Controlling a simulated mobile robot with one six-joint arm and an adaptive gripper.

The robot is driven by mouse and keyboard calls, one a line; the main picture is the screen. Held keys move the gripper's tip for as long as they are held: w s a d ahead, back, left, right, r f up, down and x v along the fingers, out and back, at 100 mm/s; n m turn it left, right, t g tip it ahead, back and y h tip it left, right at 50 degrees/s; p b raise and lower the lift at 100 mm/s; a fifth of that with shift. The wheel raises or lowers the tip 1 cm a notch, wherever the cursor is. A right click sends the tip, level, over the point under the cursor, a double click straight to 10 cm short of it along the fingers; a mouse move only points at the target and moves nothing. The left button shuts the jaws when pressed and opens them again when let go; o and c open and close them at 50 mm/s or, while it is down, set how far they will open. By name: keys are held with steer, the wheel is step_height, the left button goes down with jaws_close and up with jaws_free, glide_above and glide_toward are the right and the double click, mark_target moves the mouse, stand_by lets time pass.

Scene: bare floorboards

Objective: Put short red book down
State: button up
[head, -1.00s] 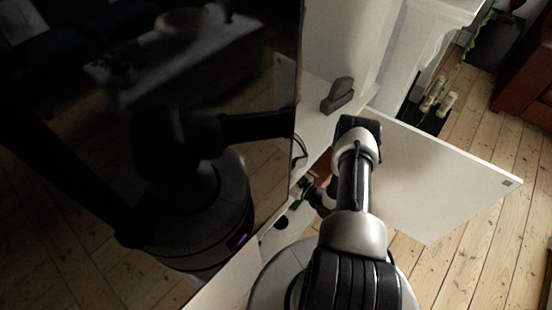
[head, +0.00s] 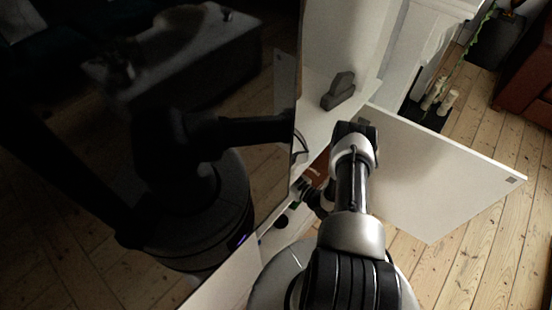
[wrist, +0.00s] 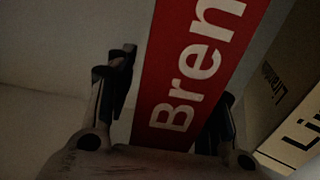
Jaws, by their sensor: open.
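The red book (wrist: 195,62), with white letters reading "Bren", stands in the wrist view between the two fingers of my gripper (wrist: 174,88). The fingers are open, one on each side of the book, and a dark gap shows at the left finger. Whether the right finger touches the book is too dark to tell. In the head view a small reddish patch, likely the book (head: 319,166), shows beside my arm inside the low cabinet. My gripper (head: 307,192) is partly hidden there by my arm.
A pale book or box with dark lettering (wrist: 290,110) stands right of the red book. The white cabinet door (head: 440,180) hangs open to the right of my arm. A dark grey object (head: 338,92) sits on the white top. A large black glossy screen (head: 150,140) fills the left.

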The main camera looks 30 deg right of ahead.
steer(key=p+v, duration=0.2)
steer(key=v, duration=1)
steer(key=shift+r, duration=0.2)
stand_by(0.4)
